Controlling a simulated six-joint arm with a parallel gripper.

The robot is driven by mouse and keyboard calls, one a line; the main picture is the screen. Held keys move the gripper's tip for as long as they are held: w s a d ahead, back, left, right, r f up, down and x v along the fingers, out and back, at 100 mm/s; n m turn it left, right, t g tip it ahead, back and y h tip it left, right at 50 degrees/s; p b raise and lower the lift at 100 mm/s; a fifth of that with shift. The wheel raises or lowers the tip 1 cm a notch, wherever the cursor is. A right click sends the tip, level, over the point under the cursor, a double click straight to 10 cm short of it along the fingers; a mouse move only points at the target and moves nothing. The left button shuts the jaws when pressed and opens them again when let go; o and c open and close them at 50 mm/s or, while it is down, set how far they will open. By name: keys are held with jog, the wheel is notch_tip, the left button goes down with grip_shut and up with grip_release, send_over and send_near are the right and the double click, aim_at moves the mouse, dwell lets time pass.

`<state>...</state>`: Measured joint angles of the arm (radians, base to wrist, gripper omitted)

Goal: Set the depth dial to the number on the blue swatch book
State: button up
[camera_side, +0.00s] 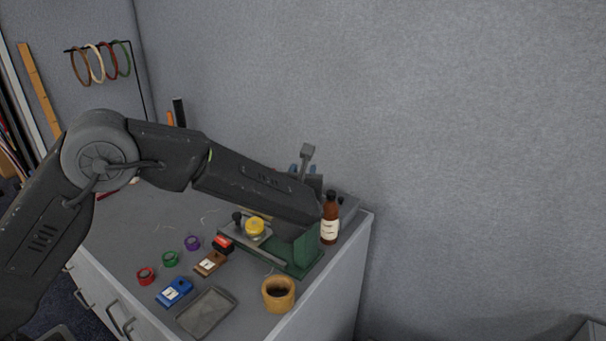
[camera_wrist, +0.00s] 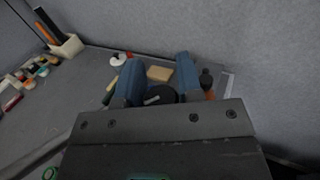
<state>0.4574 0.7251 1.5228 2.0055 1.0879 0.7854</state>
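The blue swatch book (camera_side: 175,291) lies near the table's front edge with a white label; its number is too small to read. A green machine (camera_side: 300,252) with a yellow knob (camera_side: 255,226) stands at the right end, partly hidden by my arm. In the wrist view, a dark round part with a pale mark, possibly the depth dial (camera_wrist: 160,95), shows between my fingers. My gripper (camera_wrist: 160,72) has two blue fingers standing apart, open. Whether they touch the round part cannot be told. In the side view my arm mostly hides the fingers.
A brown swatch book (camera_side: 210,263) and a red one (camera_side: 223,243) lie beside the machine. Red, green and purple rolls, a grey tray (camera_side: 206,312) and a tan cup (camera_side: 278,293) stand nearby. A brown bottle (camera_side: 329,220) stands at the right edge, by the wall.

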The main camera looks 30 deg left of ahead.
jog(key=c, duration=0.4)
jog(key=shift+c, duration=0.2)
jog(key=shift+m+h, duration=0.3)
jog(key=shift+h, duration=0.1)
jog(key=shift+w+d+m+t+h, duration=0.15)
jog(key=shift+m+t+h, duration=0.2)
jog(key=shift+m+h, duration=0.75)
jog(key=shift+s+d+m+t+h, duration=0.15)
jog(key=shift+m+t+h, duration=0.3)
jog(key=shift+h, duration=1.05)
jog(key=shift+w+d+m+t+h, duration=0.1)
jog(key=shift+d+m+t+h, duration=0.1)
jog(key=shift+m+h, duration=0.95)
jog(key=shift+h, duration=0.25)
jog(key=o, duration=0.9)
jog(key=s, duration=1.4)
jog(key=shift+a, duration=0.3)
